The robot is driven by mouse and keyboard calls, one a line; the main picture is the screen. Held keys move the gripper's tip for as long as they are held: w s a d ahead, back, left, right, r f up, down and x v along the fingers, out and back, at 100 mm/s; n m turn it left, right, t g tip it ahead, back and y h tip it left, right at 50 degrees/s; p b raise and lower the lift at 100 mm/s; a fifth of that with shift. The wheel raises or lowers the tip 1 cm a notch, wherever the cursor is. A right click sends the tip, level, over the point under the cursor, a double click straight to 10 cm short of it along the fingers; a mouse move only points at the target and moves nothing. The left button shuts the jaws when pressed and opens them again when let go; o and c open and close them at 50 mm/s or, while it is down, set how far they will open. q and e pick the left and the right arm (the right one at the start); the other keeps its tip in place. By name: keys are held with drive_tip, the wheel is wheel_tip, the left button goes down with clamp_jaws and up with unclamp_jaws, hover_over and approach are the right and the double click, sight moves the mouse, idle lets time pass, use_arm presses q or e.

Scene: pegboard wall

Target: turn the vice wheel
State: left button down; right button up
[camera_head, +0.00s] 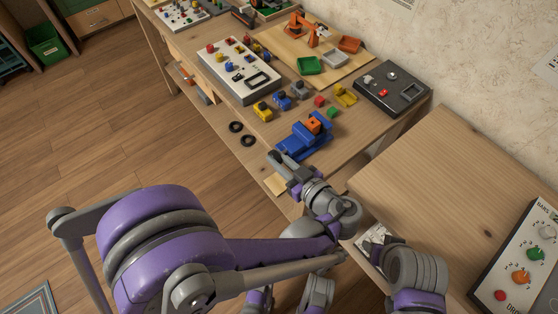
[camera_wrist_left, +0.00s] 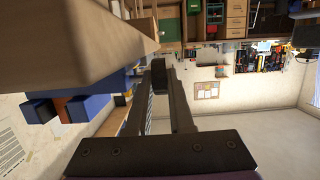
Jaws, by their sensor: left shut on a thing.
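The blue vice (camera_head: 300,142) stands on the near end of the workbench, with an orange block (camera_head: 313,122) in its jaws. My left gripper (camera_head: 275,158) is at the vice's front end, at the bench edge. It is shut on the vice wheel, which the fingers largely hide in the head view. In the left wrist view the dark wheel (camera_wrist_left: 158,68) shows edge-on between the fingertips, and the blue vice (camera_wrist_left: 95,106) is to the left. Part of my right arm shows at the lower right of the head view; its jaws are not clear there.
Small blocks (camera_head: 283,102), a white panel (camera_head: 238,70) and a black box (camera_head: 393,88) lie behind the vice. Two black rings (camera_head: 242,134) are at the bench's front edge. A second table (camera_head: 440,180) with a knob panel (camera_head: 525,262) is at right. The left floor is open.

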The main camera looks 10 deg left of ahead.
use_arm(q)
drive_tip(key=shift+f+t+y+b, duration=0.2)
drive_tip(key=shift+t+y+b, duration=0.6)
drive_tip(key=shift+y+b, duration=0.25)
use_arm(e)
drive_tip(key=shift+w+f, duration=0.1)
drive_tip(key=shift+f, duration=1.55)
use_arm(q)
drive_tip(key=c, duration=1.1)
unclamp_jaws()
